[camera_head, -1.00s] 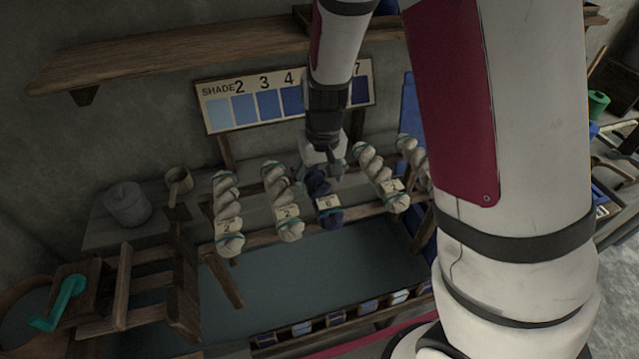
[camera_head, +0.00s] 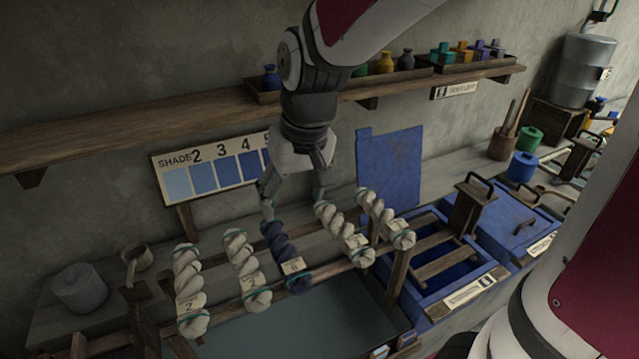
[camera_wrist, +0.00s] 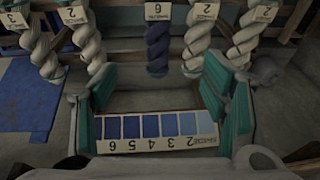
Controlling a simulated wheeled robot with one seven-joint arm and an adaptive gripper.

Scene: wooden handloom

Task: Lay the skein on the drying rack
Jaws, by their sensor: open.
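The dark blue twisted skein (camera_head: 279,243) lies across the rails of the wooden drying rack (camera_head: 328,271), between pale skeins on both sides. Its tag reads 6 in the wrist view (camera_wrist: 157,45). My gripper (camera_head: 293,197) is open and empty above the rear end of the blue skein. In the wrist view, its teal-padded fingers (camera_wrist: 163,90) are spread wide, and the blue skein lies beyond them, apart from both pads.
Pale skeins (camera_head: 188,285) (camera_head: 345,232) hang close on either side. The shade card (camera_head: 205,172) stands behind the rack, under a long wall shelf (camera_head: 130,125). A blue board (camera_head: 390,165) leans at the wall. A blue vat (camera_head: 440,275) stands to the right.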

